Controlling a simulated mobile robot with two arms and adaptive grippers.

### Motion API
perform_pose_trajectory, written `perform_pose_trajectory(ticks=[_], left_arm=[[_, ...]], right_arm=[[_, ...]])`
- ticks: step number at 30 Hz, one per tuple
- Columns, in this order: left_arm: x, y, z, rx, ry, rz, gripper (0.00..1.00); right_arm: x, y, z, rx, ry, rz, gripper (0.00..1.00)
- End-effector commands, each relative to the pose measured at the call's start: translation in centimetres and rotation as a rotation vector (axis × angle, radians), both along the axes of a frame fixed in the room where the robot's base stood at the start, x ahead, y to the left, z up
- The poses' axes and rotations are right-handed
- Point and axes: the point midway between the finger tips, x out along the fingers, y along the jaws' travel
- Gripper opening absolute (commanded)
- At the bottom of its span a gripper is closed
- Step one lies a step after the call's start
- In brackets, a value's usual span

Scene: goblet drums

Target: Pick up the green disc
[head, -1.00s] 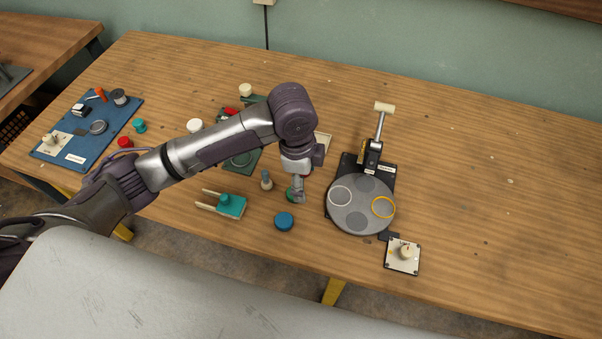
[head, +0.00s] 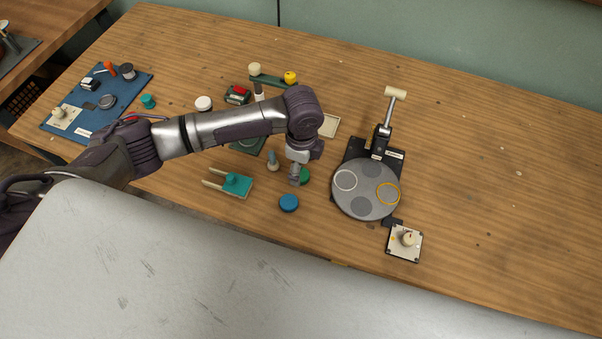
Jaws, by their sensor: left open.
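The green disc (head: 305,176) lies on the wooden table near its middle, partly hidden behind my left gripper. My left gripper (head: 295,182) points down at the left side of the green disc, and its fingers cover part of it. It is open; I cannot tell whether its fingers stand around the disc or just above it. No held thing shows. My right gripper is not in view.
A blue disc (head: 289,203) lies just in front. A grey round plate (head: 366,189) with coloured rings is to the right. The table's right side is clear.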

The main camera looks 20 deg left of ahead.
Motion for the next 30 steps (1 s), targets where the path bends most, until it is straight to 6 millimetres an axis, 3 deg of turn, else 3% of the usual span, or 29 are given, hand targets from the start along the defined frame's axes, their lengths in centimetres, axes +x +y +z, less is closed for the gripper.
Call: perform_pose_trajectory(ticks=[6, 14, 15, 24, 30], left_arm=[[0.0, 0.2, -2.9, 0.000, 0.002, -0.001, 0.76], [0.0, 0.2, -3.4, 0.000, 0.000, 0.000, 0.76], [0.0, 0.2, -3.4, 0.000, 0.000, 0.000, 0.74], [0.0, 0.2, -3.3, 0.000, 0.000, 0.000, 0.27], [0.0, 0.2, -3.3, 0.000, 0.000, 0.000, 0.26]], right_arm=[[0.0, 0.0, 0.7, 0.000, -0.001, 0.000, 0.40], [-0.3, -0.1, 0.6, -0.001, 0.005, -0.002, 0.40], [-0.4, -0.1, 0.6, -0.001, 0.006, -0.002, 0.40], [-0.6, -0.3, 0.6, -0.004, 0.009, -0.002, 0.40], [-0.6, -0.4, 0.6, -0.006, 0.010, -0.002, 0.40]])
